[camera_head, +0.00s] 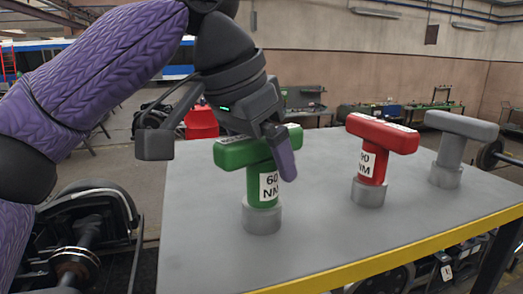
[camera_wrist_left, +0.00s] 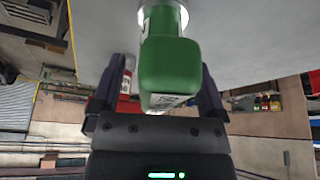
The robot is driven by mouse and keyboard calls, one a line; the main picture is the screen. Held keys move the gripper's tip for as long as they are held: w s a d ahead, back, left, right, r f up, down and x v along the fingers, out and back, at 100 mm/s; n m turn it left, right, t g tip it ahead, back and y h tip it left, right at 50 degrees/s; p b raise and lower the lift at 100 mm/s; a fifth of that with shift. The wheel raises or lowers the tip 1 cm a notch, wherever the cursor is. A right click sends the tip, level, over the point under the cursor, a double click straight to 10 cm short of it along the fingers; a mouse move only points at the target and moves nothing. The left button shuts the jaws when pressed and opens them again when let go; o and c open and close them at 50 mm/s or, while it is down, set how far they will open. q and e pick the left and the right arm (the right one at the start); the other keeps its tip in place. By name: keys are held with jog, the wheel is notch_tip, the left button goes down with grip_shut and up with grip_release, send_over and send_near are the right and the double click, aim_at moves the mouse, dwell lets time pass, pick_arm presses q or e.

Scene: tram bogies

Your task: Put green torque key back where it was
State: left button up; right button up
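The green torque key (camera_head: 232,153), labelled 60 NM, stands upright with its lower end in a round grey holder (camera_head: 262,218) on the grey table. My left gripper (camera_head: 278,152) is above it, with one purple finger in front of the T-handle and the other hidden. In the left wrist view the green key (camera_wrist_left: 170,65) lies between the two fingers. A gap shows at the left finger, so the gripper looks open around the handle; contact at the right finger is unclear. My right gripper is not in view.
A red torque key (camera_head: 381,135) labelled 90 NM and a grey one (camera_head: 459,125) stand in holders to the right. The table (camera_head: 330,232) has a yellow front edge and free surface between holders. A bogie part (camera_head: 85,235) is at the left.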

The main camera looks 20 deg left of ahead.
pick_arm(q)
jog(key=v, duration=1.2)
jog(key=shift+d+r, duration=0.1)
jog(key=shift+r, duration=0.05)
dwell(1.0)
